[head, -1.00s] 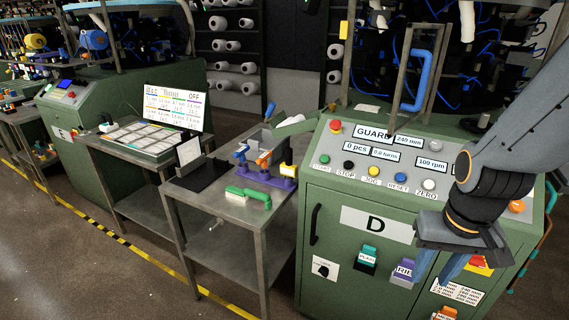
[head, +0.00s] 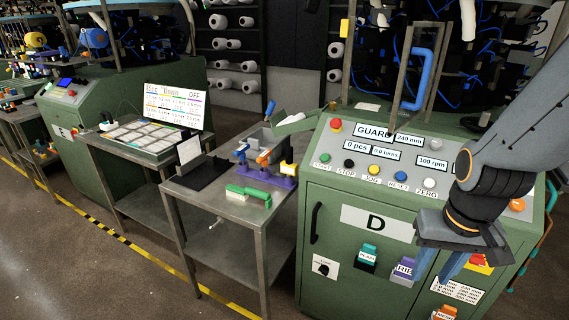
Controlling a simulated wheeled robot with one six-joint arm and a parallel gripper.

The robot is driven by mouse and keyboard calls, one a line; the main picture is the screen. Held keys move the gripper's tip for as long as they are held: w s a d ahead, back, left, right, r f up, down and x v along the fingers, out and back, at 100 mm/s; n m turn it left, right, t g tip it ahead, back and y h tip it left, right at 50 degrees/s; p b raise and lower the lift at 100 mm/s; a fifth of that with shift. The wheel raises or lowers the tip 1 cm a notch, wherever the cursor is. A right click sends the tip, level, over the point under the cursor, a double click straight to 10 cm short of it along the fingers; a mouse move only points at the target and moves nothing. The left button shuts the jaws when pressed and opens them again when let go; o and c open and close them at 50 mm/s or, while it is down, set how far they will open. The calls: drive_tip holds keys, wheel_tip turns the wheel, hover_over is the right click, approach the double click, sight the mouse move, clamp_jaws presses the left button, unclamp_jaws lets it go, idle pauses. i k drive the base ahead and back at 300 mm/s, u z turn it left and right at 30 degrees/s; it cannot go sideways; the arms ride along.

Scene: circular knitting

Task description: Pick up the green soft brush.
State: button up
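The green soft brush (head: 245,193) lies near the front edge of the small metal table (head: 235,213), left of the green machine marked D. My gripper (head: 438,264) hangs at the right in front of that machine's front panel, well to the right of the brush. Its two blue fingers point down and stand apart, with nothing between them.
A purple holder (head: 277,180) with blue, orange and yellow tools stands just behind the brush. A black tray (head: 196,174) with a white card is to its left.

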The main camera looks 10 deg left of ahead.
sight(232, 190)
drive_tip(key=z, duration=0.05)
drive_tip(key=k, duration=0.5)
drive_tip(key=u, duration=1)
drive_tip(key=i, duration=0.6)
drive_tip(key=u, duration=0.6)
drive_tip(key=i, duration=1.05)
drive_tip(key=z, duration=0.3)
